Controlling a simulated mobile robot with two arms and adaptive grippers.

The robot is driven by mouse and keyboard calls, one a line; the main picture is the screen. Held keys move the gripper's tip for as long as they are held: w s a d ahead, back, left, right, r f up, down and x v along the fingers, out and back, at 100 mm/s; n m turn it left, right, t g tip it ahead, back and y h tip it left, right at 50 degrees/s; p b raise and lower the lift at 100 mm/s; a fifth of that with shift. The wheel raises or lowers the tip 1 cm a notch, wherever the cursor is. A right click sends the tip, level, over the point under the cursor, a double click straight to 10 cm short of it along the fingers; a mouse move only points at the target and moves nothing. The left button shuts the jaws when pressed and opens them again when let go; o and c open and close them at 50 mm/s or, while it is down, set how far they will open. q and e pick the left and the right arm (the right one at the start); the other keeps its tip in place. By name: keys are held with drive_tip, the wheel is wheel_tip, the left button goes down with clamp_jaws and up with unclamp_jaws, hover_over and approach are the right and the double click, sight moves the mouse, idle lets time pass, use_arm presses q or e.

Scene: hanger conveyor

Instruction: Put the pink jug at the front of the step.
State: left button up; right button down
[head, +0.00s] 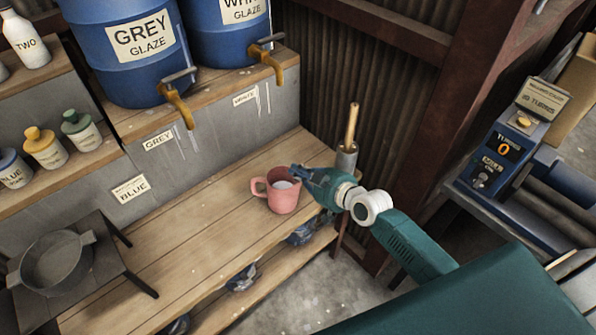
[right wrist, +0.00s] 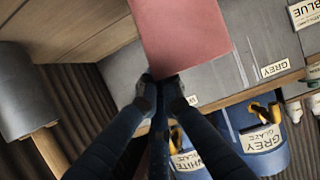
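The pink jug (head: 283,195) stands upright on the wooden step (head: 190,235), near its right end, with its handle toward the left. My right gripper (head: 298,175) is at the upper right of the jug, close to its rim. In the right wrist view, the jug (right wrist: 182,38) fills the top middle, and the fingertips of my right gripper (right wrist: 159,88) are close together at the jug's edge. I cannot tell whether they pinch its wall or only lie beside it. My left gripper is not in view.
A dark stool with a grey bowl (head: 57,262) stands at the left. Blue glaze barrels (head: 125,50) with taps sit on the ledge behind. Small jars (head: 45,147) line the left shelf. A grey cylinder with a wooden rod (head: 347,158) is behind my gripper. The step's middle is clear.

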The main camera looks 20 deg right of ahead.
drive_tip(key=shift+r, duration=0.2)
drive_tip(key=shift+f, duration=0.15)
drive_tip(key=c, duration=1.9)
unclamp_jaws()
drive_tip(key=shift+f, duration=0.1)
drive_tip(key=shift+c, duration=0.2)
drive_tip(key=v, duration=1.2)
drive_tip(key=shift+b, duration=0.4)
